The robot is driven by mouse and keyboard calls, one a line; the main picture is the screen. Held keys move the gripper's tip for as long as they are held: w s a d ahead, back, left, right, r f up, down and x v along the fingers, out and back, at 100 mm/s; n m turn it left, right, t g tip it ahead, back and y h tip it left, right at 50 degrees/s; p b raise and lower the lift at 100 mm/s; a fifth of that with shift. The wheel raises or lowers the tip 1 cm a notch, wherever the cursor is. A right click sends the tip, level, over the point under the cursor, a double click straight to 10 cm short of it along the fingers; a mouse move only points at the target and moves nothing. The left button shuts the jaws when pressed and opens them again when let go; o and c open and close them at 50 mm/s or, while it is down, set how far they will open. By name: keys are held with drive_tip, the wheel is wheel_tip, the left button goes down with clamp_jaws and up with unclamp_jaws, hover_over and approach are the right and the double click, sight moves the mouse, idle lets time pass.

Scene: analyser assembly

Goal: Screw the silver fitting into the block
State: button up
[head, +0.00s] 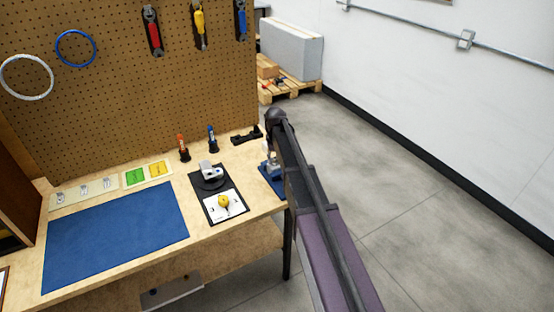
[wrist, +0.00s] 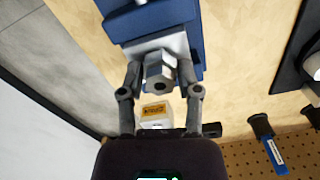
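The silver fitting (wrist: 159,75) is a hex-sided metal piece with a dark hole facing the wrist camera. It stands in line with the pale grey block (wrist: 180,45), against or just in front of its face; how deep it sits is hidden. The block is held in a blue vise (wrist: 150,22), which shows at the bench's right corner in the head view (head: 270,180). My gripper (wrist: 160,68) has one finger on each side of the fitting, close against its sides, and appears shut on it. My arm hides part of the vise in the head view.
A black tray with a white card (head: 233,207) and a yellow knob lies left of the vise. Orange and blue screwdrivers (head: 212,139) stand behind, beside a dark holder (head: 246,136). A blue mat (head: 115,235) is clear. The pegboard (head: 130,100) rises behind; open floor lies right.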

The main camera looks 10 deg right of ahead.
clamp_jaws()
drive_tip(key=shift+d+m, duration=0.1)
drive_tip(key=shift+m, duration=1.9)
drive_tip(key=shift+m, duration=0.3)
drive_tip(key=m, duration=0.3)
drive_tip(key=shift+m, duration=0.4)
